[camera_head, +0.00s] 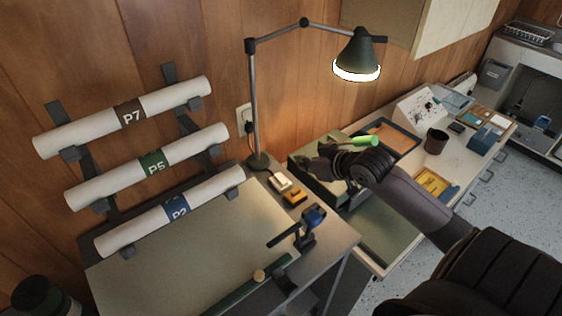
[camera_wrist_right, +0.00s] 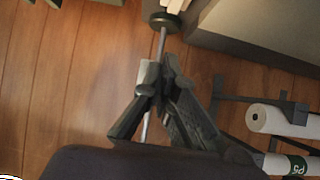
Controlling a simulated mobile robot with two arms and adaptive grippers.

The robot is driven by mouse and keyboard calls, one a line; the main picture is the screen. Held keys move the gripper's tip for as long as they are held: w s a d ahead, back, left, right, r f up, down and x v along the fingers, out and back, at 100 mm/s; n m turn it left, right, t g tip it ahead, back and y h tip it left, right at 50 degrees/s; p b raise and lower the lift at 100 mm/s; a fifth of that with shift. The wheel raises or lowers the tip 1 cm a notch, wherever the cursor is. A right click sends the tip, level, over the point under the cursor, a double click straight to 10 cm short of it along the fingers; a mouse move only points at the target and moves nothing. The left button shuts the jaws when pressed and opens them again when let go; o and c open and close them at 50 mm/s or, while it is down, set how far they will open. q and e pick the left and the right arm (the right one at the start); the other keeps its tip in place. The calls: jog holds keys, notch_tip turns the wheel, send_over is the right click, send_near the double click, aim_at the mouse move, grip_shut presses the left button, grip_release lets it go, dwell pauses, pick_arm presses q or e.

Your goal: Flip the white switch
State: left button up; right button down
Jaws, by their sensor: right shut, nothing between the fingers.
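A small white switch (camera_head: 281,182) sits on the drafting table beside the lamp's foot, with an orange-yellow one (camera_head: 295,197) just in front of it. My right gripper (camera_head: 322,163) reaches in from the right above a dark green box, right of the switch and apart from it. Its fingers are partly lost against the box. In the right wrist view my right gripper (camera_wrist_right: 162,75) is shut and empty, with the lamp pole (camera_wrist_right: 163,45) behind its fingertips. A pale piece at that view's top edge may be the switch, but I cannot tell. My left gripper is not in view.
The desk lamp (camera_head: 357,54) is lit and its thin pole rises behind the switches. A blue-headed device (camera_head: 313,218) stands at the drafting table's right edge. Paper rolls (camera_head: 155,163) hang on the wall. The drafting table's surface (camera_head: 190,255) is mostly clear.

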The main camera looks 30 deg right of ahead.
jog(key=p, duration=0.2)
send_over(283, 177)
jog(key=f, duration=0.5)
jog(key=shift+s+f, duration=0.1)
jog(key=shift+s, duration=0.2)
notch_tip(283, 177, down, 3)
jog(key=shift+w+r+p, duration=0.1)
jog(key=shift+r+p, duration=0.1)
jog(key=shift+p, duration=0.1)
jog(key=shift+f, duration=0.65)
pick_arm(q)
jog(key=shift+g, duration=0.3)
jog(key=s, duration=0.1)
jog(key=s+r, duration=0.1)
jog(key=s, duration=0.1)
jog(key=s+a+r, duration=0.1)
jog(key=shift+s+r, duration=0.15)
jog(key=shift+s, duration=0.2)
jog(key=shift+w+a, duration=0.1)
pick_arm(e)
jog(key=shift+w+f, duration=0.1)
jog(key=shift+f, duration=0.05)
